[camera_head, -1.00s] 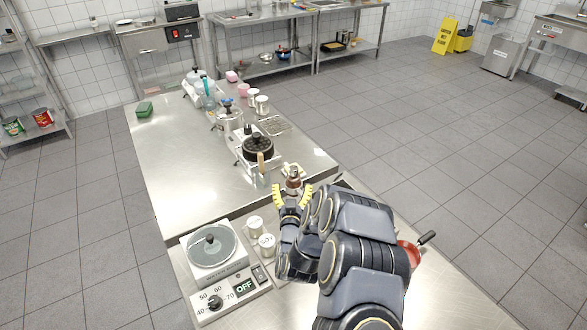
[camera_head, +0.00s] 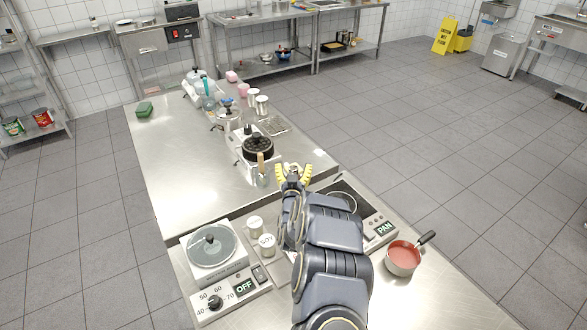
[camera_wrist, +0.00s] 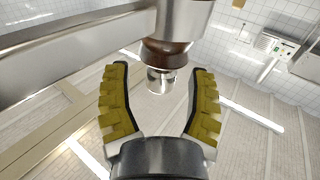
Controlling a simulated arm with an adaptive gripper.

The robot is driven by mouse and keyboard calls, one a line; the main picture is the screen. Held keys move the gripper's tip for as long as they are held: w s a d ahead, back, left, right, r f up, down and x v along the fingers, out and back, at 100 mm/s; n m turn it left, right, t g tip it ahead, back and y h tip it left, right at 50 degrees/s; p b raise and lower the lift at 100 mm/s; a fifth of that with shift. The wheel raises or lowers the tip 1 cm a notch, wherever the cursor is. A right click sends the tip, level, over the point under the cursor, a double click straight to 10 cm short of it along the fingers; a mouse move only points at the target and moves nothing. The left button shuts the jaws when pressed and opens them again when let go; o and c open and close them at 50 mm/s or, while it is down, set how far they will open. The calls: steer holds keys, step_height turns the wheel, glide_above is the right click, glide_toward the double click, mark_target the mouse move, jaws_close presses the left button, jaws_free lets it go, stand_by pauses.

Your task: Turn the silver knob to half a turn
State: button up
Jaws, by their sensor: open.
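In the wrist view the silver knob (camera_wrist: 163,82) is a short shiny cylinder next to a brown collar (camera_wrist: 165,57). Beyond the collar is a wider silver body (camera_wrist: 182,20). The knob lies in the gap between the two yellow ribbed fingers of my gripper (camera_wrist: 160,88), with space on both sides and no visible contact. My gripper is open. In the head view my gripper (camera_head: 293,172) is over the steel counter (camera_head: 200,175), and its fingers and arm hide most or all of the knob.
A red-filled pan (camera_head: 403,257) is at right. A black-topped pot (camera_head: 258,150) stands just beyond my gripper.

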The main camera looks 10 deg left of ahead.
steer(key=shift+c, duration=0.3)
jaws_close()
steer(key=shift+a+m+h, duration=0.1)
steer(key=shift+m+h, duration=0.2)
steer(key=shift+h, duration=0.1)
steer(key=m+h, duration=0.2)
steer(key=h, duration=0.2)
steer(key=shift+a+m, duration=0.15)
steer(key=shift+m, duration=0.25)
steer(key=m+h, duration=0.1)
steer(key=h, duration=0.1)
steer(key=m+h, duration=0.1)
steer(key=h, duration=0.1)
steer(key=shift+r+m+g, duration=0.1)
steer(key=shift+m+g, duration=0.2)
steer(key=shift+m+g+h, duration=0.9)
steer(key=shift+m+h, duration=0.4)
steer(key=shift+h, duration=0.8)
steer(key=shift+d+m+g+h, duration=0.2)
steer(key=shift+m+g+h, duration=0.2)
steer(key=shift+m+h, duration=0.15)
steer(key=shift+r+m+g+h, duration=0.1)
steer(key=shift+m+g+h, duration=0.35)
steer(key=shift+h, duration=0.1)
